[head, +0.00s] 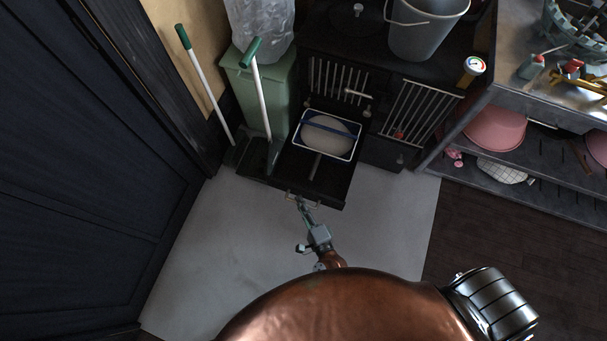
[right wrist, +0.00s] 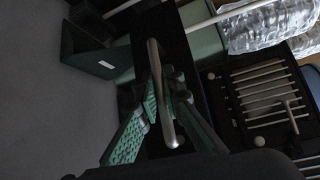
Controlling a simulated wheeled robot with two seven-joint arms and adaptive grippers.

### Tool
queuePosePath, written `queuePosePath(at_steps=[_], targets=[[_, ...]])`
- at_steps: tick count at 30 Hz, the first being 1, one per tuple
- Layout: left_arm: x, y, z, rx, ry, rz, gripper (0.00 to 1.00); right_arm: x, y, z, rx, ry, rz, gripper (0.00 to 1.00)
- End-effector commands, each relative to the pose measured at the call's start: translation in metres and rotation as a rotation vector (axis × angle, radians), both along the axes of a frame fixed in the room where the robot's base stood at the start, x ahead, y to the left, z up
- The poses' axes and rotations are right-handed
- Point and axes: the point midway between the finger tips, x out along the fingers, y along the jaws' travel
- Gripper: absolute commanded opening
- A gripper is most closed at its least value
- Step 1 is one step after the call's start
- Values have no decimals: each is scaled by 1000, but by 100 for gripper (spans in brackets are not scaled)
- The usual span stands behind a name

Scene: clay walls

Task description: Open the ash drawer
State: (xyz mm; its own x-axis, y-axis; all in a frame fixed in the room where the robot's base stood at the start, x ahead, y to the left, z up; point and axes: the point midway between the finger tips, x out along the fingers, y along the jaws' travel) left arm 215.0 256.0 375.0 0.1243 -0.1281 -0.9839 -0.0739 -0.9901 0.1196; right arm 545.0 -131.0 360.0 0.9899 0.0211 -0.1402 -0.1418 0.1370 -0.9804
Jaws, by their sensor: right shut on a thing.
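The black stove (head: 385,82) stands at the top of the head view, with a low dark section reaching forward from its base. The ash drawer's dark front (head: 325,203) is at the near edge of that section, just above the pale floor. Its bar handle (head: 316,205) also shows in the right wrist view as a silver curved bar (right wrist: 157,80). My right gripper (head: 300,197) is at the handle, shut on it, with green-padded fingers on either side in the wrist view. I cannot tell how far the drawer is out. My left gripper is not in view.
A green bin (head: 258,88) and a green-handled broom (head: 262,95) stand left of the stove. A shelf unit (head: 545,165) is at right. Pale floor (head: 235,240) is clear.

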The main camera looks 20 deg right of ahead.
Motion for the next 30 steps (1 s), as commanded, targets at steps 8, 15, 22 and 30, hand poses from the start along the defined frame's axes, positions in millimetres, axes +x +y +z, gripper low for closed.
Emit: queuePosePath(at_steps=[8,15,22,30], targets=[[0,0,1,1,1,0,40,1,0,4,0,-9,-4,0],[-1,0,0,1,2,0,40,1,0,4,-1,-9,-4,15],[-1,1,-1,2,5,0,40,0,1,2,-1,-4,-1,15],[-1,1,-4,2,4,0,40,-27,0,4,-3,-1,-1,15]])
